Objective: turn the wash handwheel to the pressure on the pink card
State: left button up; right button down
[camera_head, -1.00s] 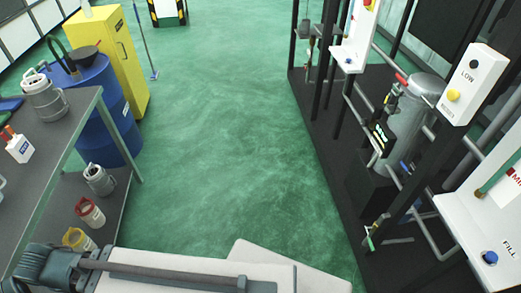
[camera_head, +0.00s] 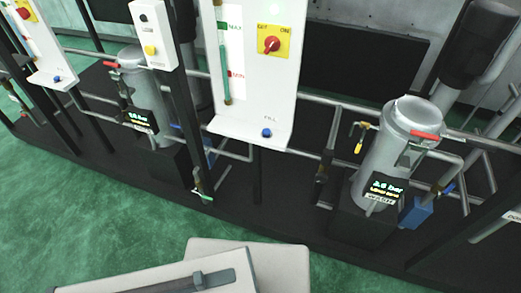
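A grey cylindrical vessel (camera_head: 388,150) stands at the right on the black skid. A small black display (camera_head: 386,188) on its front has green digits that seem to read 2.6 bar, with a yellow line too small to read. A label below it (camera_head: 380,198) seems to say WASH. A red lever (camera_head: 425,135) is near the vessel's top, and a blue part (camera_head: 413,213) is low on its right. I cannot make out a handwheel for certain. No pink card is in view. Neither of my grippers is in view.
A white panel (camera_head: 255,100) carries a level gauge, a red knob on yellow (camera_head: 271,45) and a blue FILL button (camera_head: 266,132). A second vessel (camera_head: 133,75) with a display stands at the left. Pipes and black posts line the skid. Green floor (camera_head: 60,210) is clear at lower left.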

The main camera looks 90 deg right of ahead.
aim_at(321, 178)
jog(key=z, duration=4.2)
